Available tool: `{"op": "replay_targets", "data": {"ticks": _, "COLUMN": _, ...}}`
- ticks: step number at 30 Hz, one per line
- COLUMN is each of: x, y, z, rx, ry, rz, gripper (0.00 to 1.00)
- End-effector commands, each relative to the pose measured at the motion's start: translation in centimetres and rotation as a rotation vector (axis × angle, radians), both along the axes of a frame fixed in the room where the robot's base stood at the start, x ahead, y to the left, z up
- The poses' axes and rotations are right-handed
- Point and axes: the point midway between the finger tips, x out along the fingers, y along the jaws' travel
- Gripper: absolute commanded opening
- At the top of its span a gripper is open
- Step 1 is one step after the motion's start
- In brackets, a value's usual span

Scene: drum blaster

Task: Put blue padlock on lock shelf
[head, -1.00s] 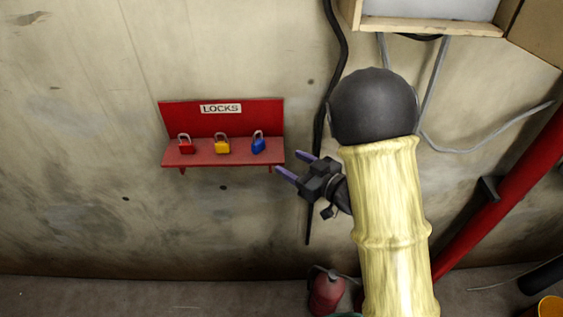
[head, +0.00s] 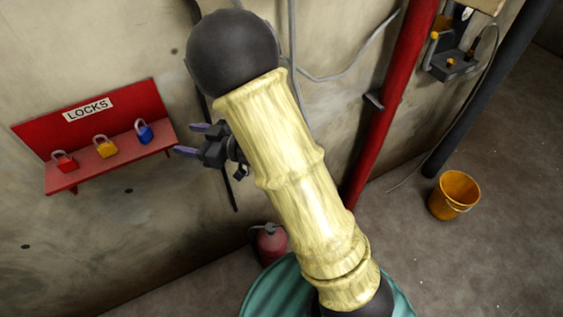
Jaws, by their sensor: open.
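The blue padlock (head: 144,131) sits on the red lock shelf (head: 123,165), at its right end. A yellow padlock (head: 105,147) and a red padlock (head: 64,162) stand to its left on the same shelf. The back panel carries a "LOCKS" label (head: 88,110). My gripper (head: 187,140) is open, with its purple fingers pointing left toward the shelf's right end. It appears apart from the blue padlock, with nothing seen between its fingers. Part of the wrist is hidden behind my arm.
A red fire extinguisher (head: 270,243) and a teal rounded object (head: 278,290) are below my arm. A red pipe (head: 394,85) runs down the wall at right. An orange bucket (head: 454,195) stands on the floor at right. The wall below the shelf is clear.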

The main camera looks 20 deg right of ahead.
Motion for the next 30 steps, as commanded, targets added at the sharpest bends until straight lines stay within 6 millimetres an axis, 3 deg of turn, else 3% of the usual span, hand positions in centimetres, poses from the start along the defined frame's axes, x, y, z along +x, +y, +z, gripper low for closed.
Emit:
{"op": "replay_targets", "data": {"ticks": 7, "x": 2.9, "y": -6.6, "z": -0.7, "rx": -0.181, "ry": 0.092, "rz": -0.292, "gripper": 0.58}}
{"op": "replay_targets", "data": {"ticks": 14, "x": 2.2, "y": -13.9, "z": -1.7, "rx": -0.351, "ry": 0.292, "rz": -0.566, "gripper": 0.58}}
{"op": "replay_targets", "data": {"ticks": 21, "x": -2.8, "y": -19.7, "z": -2.6, "rx": -0.477, "ry": 0.588, "rz": -0.768, "gripper": 0.58}}
{"op": "replay_targets", "data": {"ticks": 25, "x": -6.9, "y": -21.5, "z": -2.8, "rx": -0.522, "ry": 0.775, "rz": -0.833, "gripper": 0.58}}
{"op": "replay_targets", "data": {"ticks": 30, "x": -12.2, "y": -22.2, "z": -2.7, "rx": -0.553, "ry": 0.997, "rz": -0.866, "gripper": 0.58}}
